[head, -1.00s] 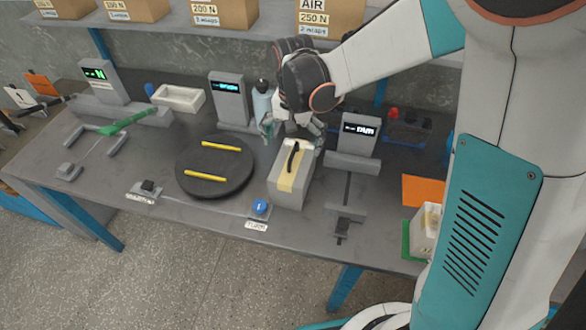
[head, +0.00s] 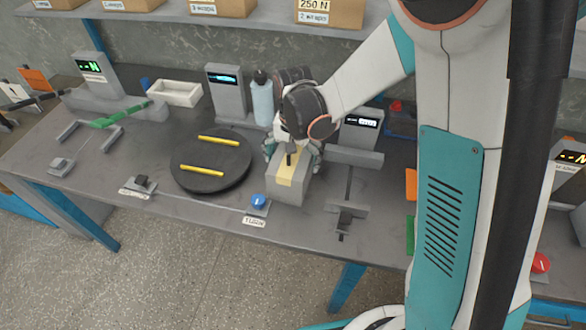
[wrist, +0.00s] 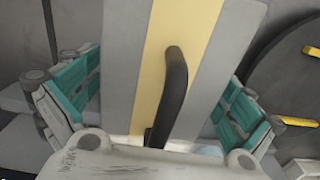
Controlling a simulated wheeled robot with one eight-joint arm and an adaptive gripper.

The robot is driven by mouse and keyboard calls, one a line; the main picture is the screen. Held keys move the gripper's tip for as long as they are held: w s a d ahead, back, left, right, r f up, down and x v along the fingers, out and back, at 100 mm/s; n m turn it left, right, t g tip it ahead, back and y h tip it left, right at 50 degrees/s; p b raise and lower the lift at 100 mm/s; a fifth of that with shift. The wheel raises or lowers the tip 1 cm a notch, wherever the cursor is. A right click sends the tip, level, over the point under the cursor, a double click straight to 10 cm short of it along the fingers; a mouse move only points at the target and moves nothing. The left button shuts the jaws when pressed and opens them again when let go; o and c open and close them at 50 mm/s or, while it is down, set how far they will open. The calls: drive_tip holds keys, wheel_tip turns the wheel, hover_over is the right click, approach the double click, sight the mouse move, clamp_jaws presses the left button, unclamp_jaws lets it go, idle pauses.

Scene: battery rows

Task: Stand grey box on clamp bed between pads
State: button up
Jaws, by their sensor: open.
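The grey box (head: 288,190) stands upright on the bench, with a yellow stripe and a black handle on top. It fills the middle of the wrist view (wrist: 205,60), its handle (wrist: 173,90) just ahead of the palm. My gripper (head: 293,152) is open over the box's top. In the wrist view its teal-padded fingers (wrist: 158,105) lie on either side of the box; contact is not clear. Right of the box is a clamp-like station with a wide grey block (head: 355,155), a rail and a smaller grey block (head: 346,210); the space between them is empty.
Left of the box is a black round turntable (head: 212,165) with two yellow strips. A blue button (head: 258,201) sits in front, and a bottle (head: 262,100) behind. A display post (head: 226,92) and white tray (head: 174,93) stand farther back. My arm covers the bench's right part.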

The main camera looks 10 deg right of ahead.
drive_tip(key=shift+c, duration=0.2)
drive_tip(key=shift+r, duration=0.1)
drive_tip(key=c, duration=2)
